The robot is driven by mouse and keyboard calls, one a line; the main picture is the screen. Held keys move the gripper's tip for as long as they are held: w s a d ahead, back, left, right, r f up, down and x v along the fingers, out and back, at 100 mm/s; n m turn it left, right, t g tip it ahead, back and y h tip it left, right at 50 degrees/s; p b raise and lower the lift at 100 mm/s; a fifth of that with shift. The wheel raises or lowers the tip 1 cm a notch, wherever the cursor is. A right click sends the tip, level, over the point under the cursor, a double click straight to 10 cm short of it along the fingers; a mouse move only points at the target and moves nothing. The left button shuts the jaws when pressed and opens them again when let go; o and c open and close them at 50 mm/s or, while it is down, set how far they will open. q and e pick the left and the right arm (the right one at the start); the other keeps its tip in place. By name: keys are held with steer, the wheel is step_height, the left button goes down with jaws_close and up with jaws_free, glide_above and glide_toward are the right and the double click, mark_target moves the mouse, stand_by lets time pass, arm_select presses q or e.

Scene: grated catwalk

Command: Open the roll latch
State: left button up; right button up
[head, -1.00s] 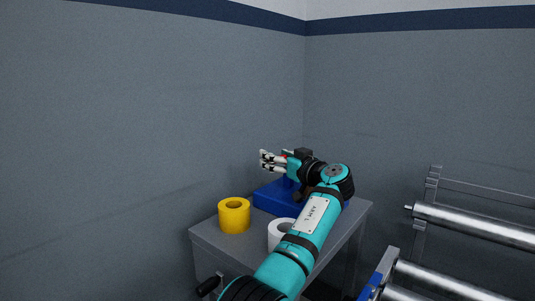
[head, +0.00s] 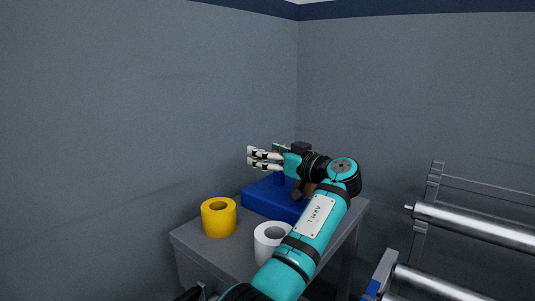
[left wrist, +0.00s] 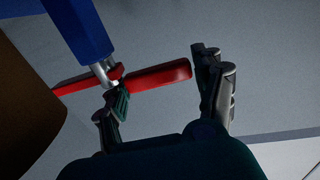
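A blue stand (head: 262,197) sits on the grey cart, with an upright blue post (left wrist: 82,28) on it. A red lever (left wrist: 160,77), which looks like the latch handle, is attached at the post's silver pin (left wrist: 103,70) in the left wrist view. My left gripper (head: 250,158) is above the stand in the head view, fingers pointing left. In the left wrist view the left gripper (left wrist: 165,92) is open. One finger overlaps the lever near the pin; the other is just past the lever's free end. I cannot tell whether either touches.
A yellow roll (head: 219,218) and a white roll (head: 271,240) stand on the grey cart (head: 205,249). A brown roll (left wrist: 22,105) is close on the left in the wrist view. Metal rollers (head: 470,226) are at the right. Walls stand behind and left.

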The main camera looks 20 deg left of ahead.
arm_select(q)
steer(key=shift+o, duration=1)
step_height(320, 180, up, 10)
